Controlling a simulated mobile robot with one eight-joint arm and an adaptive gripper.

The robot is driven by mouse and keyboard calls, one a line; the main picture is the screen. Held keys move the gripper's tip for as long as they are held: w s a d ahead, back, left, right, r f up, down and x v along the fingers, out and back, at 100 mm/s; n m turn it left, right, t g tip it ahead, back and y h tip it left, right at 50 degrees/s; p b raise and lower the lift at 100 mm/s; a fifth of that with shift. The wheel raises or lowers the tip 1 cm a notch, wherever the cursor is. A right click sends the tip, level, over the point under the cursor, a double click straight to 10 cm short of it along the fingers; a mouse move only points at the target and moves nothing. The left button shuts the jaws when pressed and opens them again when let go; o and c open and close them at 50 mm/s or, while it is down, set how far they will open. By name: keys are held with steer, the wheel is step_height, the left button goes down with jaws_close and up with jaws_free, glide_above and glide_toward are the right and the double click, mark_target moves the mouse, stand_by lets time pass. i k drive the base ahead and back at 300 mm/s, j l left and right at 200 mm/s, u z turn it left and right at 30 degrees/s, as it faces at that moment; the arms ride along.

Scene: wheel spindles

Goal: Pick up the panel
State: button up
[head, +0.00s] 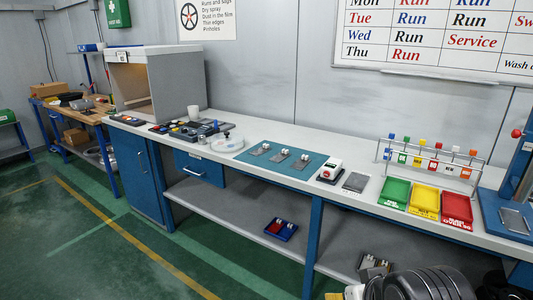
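Several flat grey panels show in the head view, and I cannot tell which one the task means. Three small ones lie in a row on the teal mat (258,166): a left panel (261,149), a middle panel (279,156) and a right panel (300,162), with small pale pieces on or beside them. A bare grey panel (355,182) lies on the bench right of a small white-and-black device. Another grey plate (514,221) rests on the blue stand's base at the right.
The long bench (237,125) holds green (394,192), yellow (424,200) and red (457,208) trays under a rack of coloured tags (432,160). The blue stand (513,180) rises at right. A lower shelf (240,212) carries a blue-and-red tray (281,229). Floor at left is clear.

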mark_target(265, 148)
steer(key=i+u, duration=0.25)
steer(key=i, duration=0.85)
steer(key=i+u, duration=0.25)
steer(key=i, duration=0.85)
steer(key=k+l, duration=0.05)
steer(key=l, duration=0.05)
